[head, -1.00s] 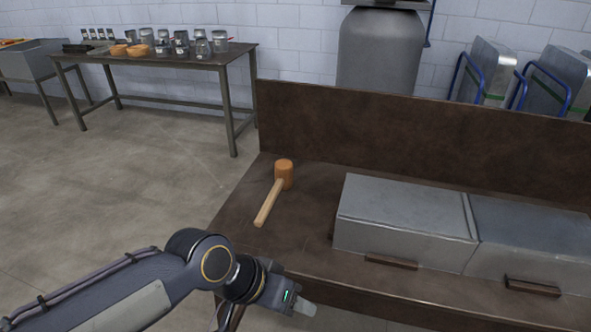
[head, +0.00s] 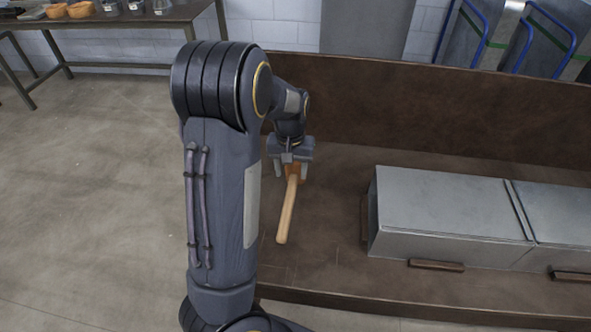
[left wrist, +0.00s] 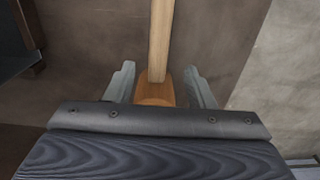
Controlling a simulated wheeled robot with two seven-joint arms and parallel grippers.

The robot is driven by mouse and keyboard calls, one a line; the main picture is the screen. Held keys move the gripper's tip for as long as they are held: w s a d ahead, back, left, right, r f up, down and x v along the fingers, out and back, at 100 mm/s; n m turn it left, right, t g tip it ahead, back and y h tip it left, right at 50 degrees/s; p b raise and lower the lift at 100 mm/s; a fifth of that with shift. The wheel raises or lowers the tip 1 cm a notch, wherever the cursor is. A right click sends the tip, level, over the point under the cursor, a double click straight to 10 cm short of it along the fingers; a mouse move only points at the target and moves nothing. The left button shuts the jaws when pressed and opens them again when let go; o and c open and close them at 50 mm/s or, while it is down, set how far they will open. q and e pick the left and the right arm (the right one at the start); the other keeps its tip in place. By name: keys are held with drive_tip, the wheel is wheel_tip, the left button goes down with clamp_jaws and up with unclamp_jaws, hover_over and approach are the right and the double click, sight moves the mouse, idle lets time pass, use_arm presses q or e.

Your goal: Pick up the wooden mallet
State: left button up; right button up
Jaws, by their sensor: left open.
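The wooden mallet (head: 286,212) lies on the brown workbench (head: 330,265), its pale handle toward the front of the bench and its orange-brown head toward the back. My left gripper (head: 291,173) is over the mallet's head, pointing down, with one finger on each side of it. The gripper is open. In the left wrist view the mallet (left wrist: 160,45) runs between the two spread fingers (left wrist: 162,88), and the head is partly hidden by the gripper body. I cannot tell whether a finger touches the head. My right gripper is not in view.
Grey metal boxes (head: 440,215) with brown blocks at their base stand on the bench to the right. A brown back panel (head: 430,115) rises behind. A table (head: 110,22) with bowls and jars is at the back left. Bench surface between mallet and boxes is clear.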

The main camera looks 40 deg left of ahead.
sight(292, 184)
use_arm(q)
drive_tip(key=f, duration=0.7)
drive_tip(key=shift+w+f, duration=0.2)
drive_tip(key=shift+w, duration=0.05)
clamp_jaws()
